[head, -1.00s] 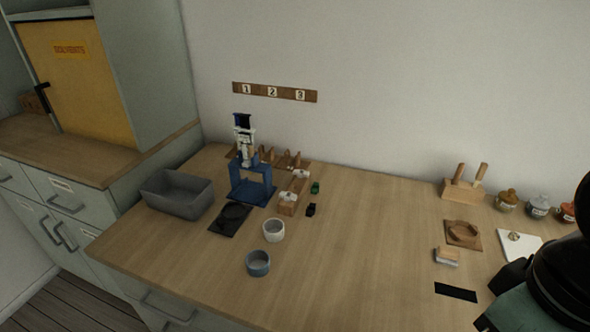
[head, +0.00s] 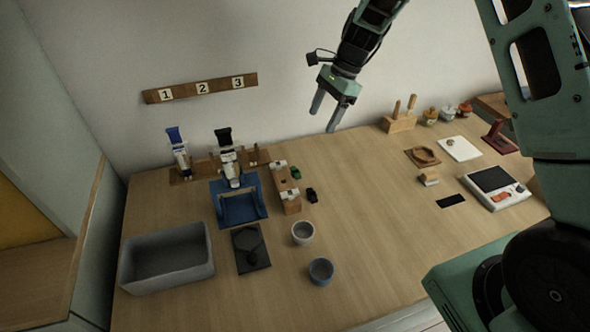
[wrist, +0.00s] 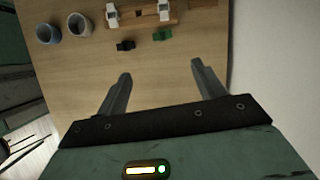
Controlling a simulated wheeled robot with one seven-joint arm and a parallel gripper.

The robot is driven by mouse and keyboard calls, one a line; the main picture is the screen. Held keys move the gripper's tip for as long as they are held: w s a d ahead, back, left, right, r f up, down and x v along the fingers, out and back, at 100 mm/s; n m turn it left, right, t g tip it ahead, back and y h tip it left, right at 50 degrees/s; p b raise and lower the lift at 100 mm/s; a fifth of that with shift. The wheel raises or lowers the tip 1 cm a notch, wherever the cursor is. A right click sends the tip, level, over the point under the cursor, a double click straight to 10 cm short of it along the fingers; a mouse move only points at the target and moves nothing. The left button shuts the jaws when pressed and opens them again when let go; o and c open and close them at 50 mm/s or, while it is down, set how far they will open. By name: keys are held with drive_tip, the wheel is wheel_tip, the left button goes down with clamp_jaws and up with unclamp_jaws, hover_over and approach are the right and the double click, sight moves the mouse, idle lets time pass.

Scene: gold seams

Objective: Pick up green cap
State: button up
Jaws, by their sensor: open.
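The green cap (head: 295,172) is a small dark green piece on the table, just right of the wooden block with white fittings. It also shows in the wrist view (wrist: 162,34), beyond my fingertips. A similar black piece (head: 311,195) lies beside it, nearer the front, and appears left of it in the wrist view (wrist: 125,45). My gripper (head: 329,112) is open and empty. It hangs above the back of the table, to the right of the cap and well above it. In the wrist view my two fingers (wrist: 160,78) are spread apart, with bare table between them.
The wooden block (head: 285,188) stands directly left of the cap. A blue stand (head: 239,207), a white cup (head: 303,232), a blue-grey cup (head: 321,271) and a grey bin (head: 165,260) are further left or in front. The table right of the cap is clear.

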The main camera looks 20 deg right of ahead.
drive_tip(key=p, duration=0.2)
hover_over(299, 170)
drive_tip(key=d, duration=0.2)
wheel_tip(299, 170, down, 11)
drive_tip(key=shift+d+f, duration=0.1)
drive_tip(key=shift+p+x, duration=0.95)
drive_tip(key=shift+x, duration=1.7)
drive_tip(key=shift+w, duration=0.1)
drive_tip(key=c, duration=1.1)
